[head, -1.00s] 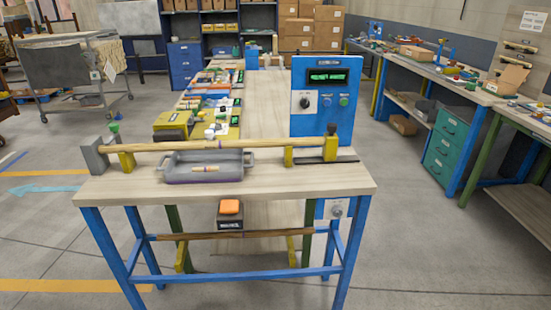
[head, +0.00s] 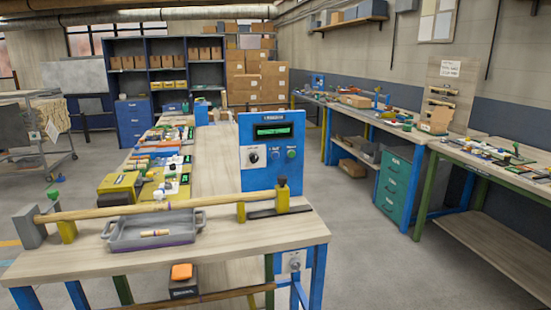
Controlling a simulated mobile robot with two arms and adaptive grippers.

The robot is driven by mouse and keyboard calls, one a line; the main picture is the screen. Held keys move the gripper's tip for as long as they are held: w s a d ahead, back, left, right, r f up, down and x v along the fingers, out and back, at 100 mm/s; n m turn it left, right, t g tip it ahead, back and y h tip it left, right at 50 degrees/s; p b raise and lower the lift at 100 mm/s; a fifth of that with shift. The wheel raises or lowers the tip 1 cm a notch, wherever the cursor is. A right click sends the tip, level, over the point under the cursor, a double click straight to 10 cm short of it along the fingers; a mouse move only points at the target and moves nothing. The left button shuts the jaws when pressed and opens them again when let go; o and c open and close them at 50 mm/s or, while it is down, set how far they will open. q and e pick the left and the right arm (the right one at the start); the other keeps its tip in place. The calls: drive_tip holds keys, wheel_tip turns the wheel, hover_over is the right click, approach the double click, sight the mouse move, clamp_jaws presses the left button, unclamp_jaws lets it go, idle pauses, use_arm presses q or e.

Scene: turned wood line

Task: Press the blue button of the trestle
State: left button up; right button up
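The trestle (head: 215,258) is a pale wooden-topped bench on blue legs in the lower left of the head view. A blue control panel (head: 258,186) stands upright at its right back end. The blue button sits between the knob and the green one. It is small, and I cannot tell whether it is pressed in. Neither of my grippers is in view.
A long wooden bar (head: 150,207) lies in yellow supports on the trestle. A grey tray (head: 118,239) holds a small turned piece. An orange button (head: 181,272) on a dark box is below the top. Benches line the right wall, with free floor (head: 400,270) between.

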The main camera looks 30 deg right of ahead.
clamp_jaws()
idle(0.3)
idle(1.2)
